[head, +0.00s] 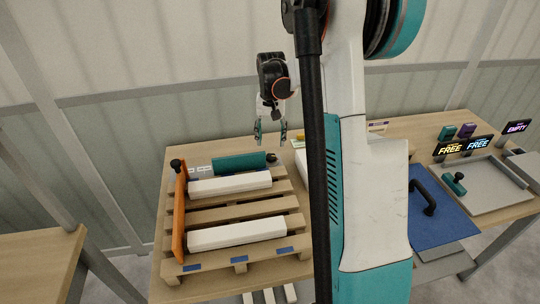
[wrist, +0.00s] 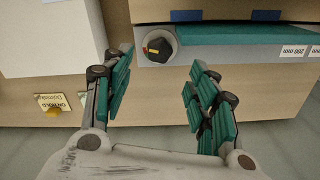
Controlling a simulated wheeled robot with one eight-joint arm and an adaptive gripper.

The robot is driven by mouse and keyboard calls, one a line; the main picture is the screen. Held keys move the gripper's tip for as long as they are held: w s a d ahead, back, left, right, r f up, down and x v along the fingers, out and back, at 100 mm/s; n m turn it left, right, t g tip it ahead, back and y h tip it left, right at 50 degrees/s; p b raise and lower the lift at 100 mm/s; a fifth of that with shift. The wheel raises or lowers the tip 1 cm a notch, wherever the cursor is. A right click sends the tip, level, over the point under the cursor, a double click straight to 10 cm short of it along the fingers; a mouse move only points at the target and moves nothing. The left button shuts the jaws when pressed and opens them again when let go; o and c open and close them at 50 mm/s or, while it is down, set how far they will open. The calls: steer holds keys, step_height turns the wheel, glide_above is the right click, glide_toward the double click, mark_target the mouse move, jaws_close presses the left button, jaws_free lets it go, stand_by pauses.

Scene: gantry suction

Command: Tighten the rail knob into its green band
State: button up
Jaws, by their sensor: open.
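The dark, faceted rail knob (wrist: 163,39) sits at the end of a grey rail with a teal bar (wrist: 235,35) in the wrist view. A small yellow and red mark shows beside or on the knob; I cannot make out a green band. In the head view the knob (head: 272,157) is a small dark shape at the teal bar's (head: 240,162) right end. My gripper (head: 271,133) is open and empty, pointing down above the knob and apart from it. In the wrist view my gripper's fingers (wrist: 162,68) are spread, with the knob just beyond the gap between them.
A wooden pallet (head: 225,217) holds white bars (head: 236,233). An orange board (head: 180,212) with another dark knob (head: 176,164) stands at its left. A white block (wrist: 50,38) is near my left finger in the wrist view. A blue mat (head: 440,222) and grey tray (head: 490,190) lie right.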

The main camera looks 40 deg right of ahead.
mark_target(271, 155)
step_height(271, 155, down, 8)
steer(key=shift+r+b, duration=0.25)
steer(key=shift+b, duration=0.6)
steer(key=c, duration=1.1)
